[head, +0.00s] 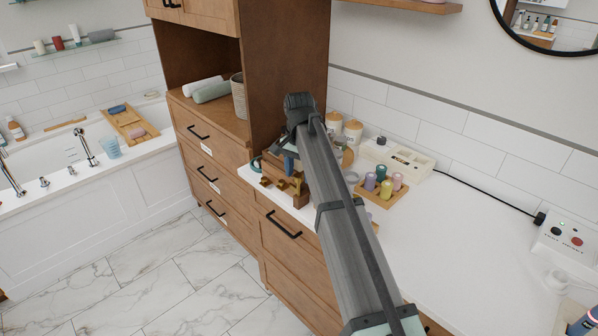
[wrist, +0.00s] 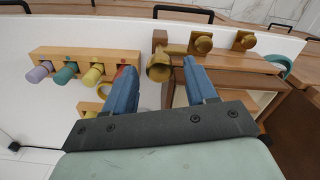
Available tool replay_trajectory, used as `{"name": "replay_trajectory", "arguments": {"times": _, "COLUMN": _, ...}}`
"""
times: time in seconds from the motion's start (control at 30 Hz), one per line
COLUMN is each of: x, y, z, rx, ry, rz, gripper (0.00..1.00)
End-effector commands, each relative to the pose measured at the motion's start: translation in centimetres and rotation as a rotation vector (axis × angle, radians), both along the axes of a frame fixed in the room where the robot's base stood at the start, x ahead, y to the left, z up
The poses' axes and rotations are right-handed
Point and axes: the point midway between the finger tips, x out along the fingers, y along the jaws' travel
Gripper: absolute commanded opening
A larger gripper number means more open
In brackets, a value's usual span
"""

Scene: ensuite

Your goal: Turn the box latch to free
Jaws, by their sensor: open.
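The wooden box (wrist: 228,80) stands at the counter's edge; in the head view (head: 298,200) my arm covers part of it. Brass fittings are on its front: a latch (wrist: 159,67) with a rounded end and a bar leading toward a round knob (wrist: 202,44), and another knob (wrist: 245,40) farther right. My gripper (wrist: 158,65) is open, with the blue fingers apart and the latch's rounded end between or just beyond their tips. I cannot tell whether either finger touches it. In the head view my arm hides most of the gripper.
A white device (head: 395,158) and lidded jars (head: 352,130) stand behind. The counter's right side (head: 460,240) is mostly clear.

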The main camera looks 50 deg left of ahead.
Motion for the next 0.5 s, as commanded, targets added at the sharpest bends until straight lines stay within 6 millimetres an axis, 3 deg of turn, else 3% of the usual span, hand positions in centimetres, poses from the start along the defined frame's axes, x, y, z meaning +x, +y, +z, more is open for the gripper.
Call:
{"name": "replay_trajectory", "arguments": {"times": 0.3, "x": 0.01, "y": 0.01, "z": -0.17, "rx": 0.0, "ry": 0.0, "rz": 0.0, "gripper": 0.55}}
{"name": "replay_trajectory", "arguments": {"times": 0.5, "x": 0.01, "y": 0.01, "z": -0.16, "rx": 0.0, "ry": 0.0, "rz": 0.0, "gripper": 0.36}}
